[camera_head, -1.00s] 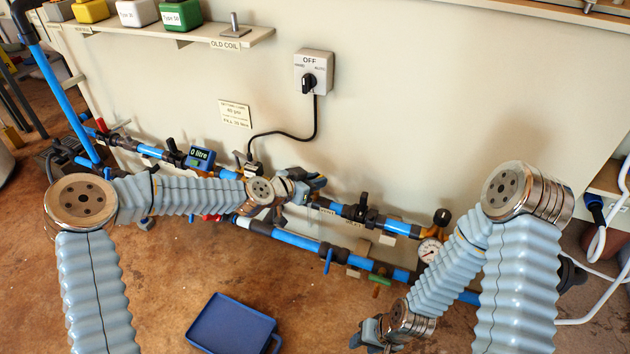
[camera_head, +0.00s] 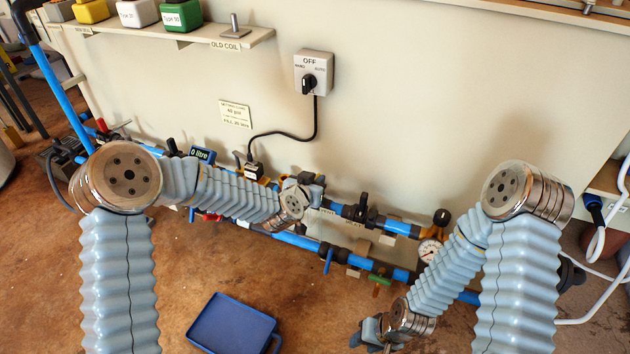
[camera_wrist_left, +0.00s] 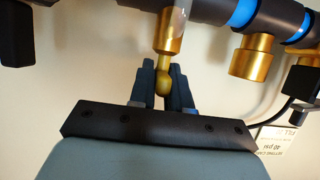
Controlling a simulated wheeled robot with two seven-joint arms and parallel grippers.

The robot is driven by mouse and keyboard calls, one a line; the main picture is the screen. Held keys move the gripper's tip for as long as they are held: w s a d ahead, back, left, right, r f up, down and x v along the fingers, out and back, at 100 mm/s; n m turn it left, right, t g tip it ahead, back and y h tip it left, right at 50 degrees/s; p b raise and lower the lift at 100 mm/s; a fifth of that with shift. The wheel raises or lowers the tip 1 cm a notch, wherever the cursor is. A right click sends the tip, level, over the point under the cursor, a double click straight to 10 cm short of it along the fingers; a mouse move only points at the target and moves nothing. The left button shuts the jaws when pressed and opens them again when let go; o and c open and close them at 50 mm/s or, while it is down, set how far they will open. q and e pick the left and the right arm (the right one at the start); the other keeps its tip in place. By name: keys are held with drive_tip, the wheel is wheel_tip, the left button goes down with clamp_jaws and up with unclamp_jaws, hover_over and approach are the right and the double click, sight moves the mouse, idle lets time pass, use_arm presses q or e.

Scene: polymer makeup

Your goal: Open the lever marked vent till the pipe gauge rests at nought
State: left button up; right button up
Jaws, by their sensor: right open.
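The pipe gauge (camera_head: 430,252), a round white dial, is at the right of the blue pipes in the head view; its needle is too small to read. Lever-like handles sit on the pipes: a blue one (camera_head: 328,262), a green one (camera_head: 380,281) and a black one (camera_head: 362,203). I cannot read which is marked vent. My left gripper (camera_head: 316,188) is at the upper pipe, partly hidden by its wrist. In the left wrist view its fingers (camera_wrist_left: 161,84) are close together behind a brass rounded stem (camera_wrist_left: 163,80); contact is unclear. My right gripper (camera_head: 370,335) is open, low and apart from the pipes.
A grey switch box (camera_head: 313,72) marked OFF is on the wall, its black cable running down to the pipes. A blue 0 litre meter (camera_head: 202,155) is left of my left wrist. A blue tray (camera_head: 232,325) lies on the floor. A shelf (camera_head: 225,38) holds coloured blocks.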

use_arm(q)
drive_tip(key=o, duration=0.4)
drive_tip(key=shift+c, duration=0.2)
drive_tip(key=p+v, duration=0.1)
drive_tip(key=v, duration=1.2)
drive_tip(key=shift+s, duration=0.4)
drive_tip(key=shift+a, duration=0.15)
drive_tip(key=s+a+f+n+g, duration=0.1)
drive_tip(key=s+a+f+g, duration=0.2)
drive_tip(key=f, duration=0.5)
drive_tip(key=s+f+n+g, duration=0.2)
drive_tip(key=s+f, duration=0.2)
drive_tip(key=f, duration=0.4)
drive_tip(key=s+a+f+n+g+y, duration=0.1)
drive_tip(key=s+a+f+n+g, duration=0.15)
drive_tip(key=s+f, duration=0.45)
drive_tip(key=s+a+f+n+g, duration=0.1)
drive_tip(key=s+a+f+g, duration=0.1)
drive_tip(key=s+f+g, duration=0.45)
wheel_tip(320, 180, up, 15)
drive_tip(key=s+t+p, duration=0.1)
drive_tip(key=t+p, duration=0.1)
drive_tip(key=p, duration=1.1)
drive_tip(key=shift+s+d+p, duration=0.2)
drive_tip(key=shift+d+p, duration=0.1)
